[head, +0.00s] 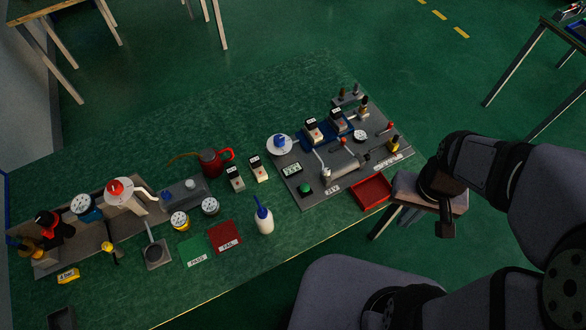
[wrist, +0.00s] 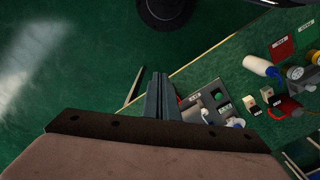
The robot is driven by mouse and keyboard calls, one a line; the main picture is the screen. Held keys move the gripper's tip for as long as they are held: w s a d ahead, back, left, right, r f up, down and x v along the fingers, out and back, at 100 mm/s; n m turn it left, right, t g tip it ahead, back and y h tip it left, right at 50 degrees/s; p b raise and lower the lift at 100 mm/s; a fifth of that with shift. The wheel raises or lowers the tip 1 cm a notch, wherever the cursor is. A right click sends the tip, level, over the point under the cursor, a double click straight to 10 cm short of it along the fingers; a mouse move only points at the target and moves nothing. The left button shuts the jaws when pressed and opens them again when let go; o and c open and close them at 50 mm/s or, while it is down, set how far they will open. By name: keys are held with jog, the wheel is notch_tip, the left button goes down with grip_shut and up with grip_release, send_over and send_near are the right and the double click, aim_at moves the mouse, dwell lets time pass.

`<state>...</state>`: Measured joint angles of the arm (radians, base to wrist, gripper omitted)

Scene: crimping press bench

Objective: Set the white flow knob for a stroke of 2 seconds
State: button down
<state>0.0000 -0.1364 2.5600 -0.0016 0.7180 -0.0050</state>
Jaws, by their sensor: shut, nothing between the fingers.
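My gripper (head: 445,228) hangs at the right in the head view, beyond the bench edge and to the right of the red tray. It is shut and empty; its fingers (wrist: 160,95) lie together in the wrist view. The press plate (head: 315,198) lies on the bench to the left of my gripper. It bears a grey cylinder (head: 345,167), a small display (head: 291,169), a green button (head: 304,188) and a small round white dial (head: 361,136). A whitish knob (head: 190,183) stands on a grey block further left. I cannot tell which is the flow knob; the markings are too small to read.
A red tray (head: 371,204) sits at the plate's front edge. A white bottle with a blue top (head: 264,220), a red can (head: 211,162), a green mat (head: 195,250) and a red mat (head: 226,237) lie further left. Free floor surrounds my gripper.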

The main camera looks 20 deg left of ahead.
dwell(0.3)
jog(key=c, duration=1.6)
grip_release()
jog(key=shift+a+f, duration=0.1)
jog(key=shift+a, duration=0.05)
jog(key=shift+c, duration=0.2)
jog(key=s+a+f+n+b, duration=0.1)
jog(key=f, duration=0.1)
jog(key=s+a+f+g+b, duration=0.1)
jog(key=f, duration=0.1)
jog(key=s+a+f+n+g+b, duration=0.1)
jog(key=a+f, duration=0.1)
jog(key=f, duration=0.1)
jog(key=shift+n, duration=0.3)
jog(key=t+b, duration=0.2)
jog(key=b, duration=0.1)
send_over(327, 170)
notch_tip(327, 170, down, 4)
jog(key=shift+w+a+f, duration=0.1)
jog(key=shift+f, duration=0.15)
jog(key=shift+r+m, duration=0.1)
jog(key=shift+m, duration=1.2)
jog(key=shift+f+p, duration=1.3)
jog(key=shift+f, duration=2.4)
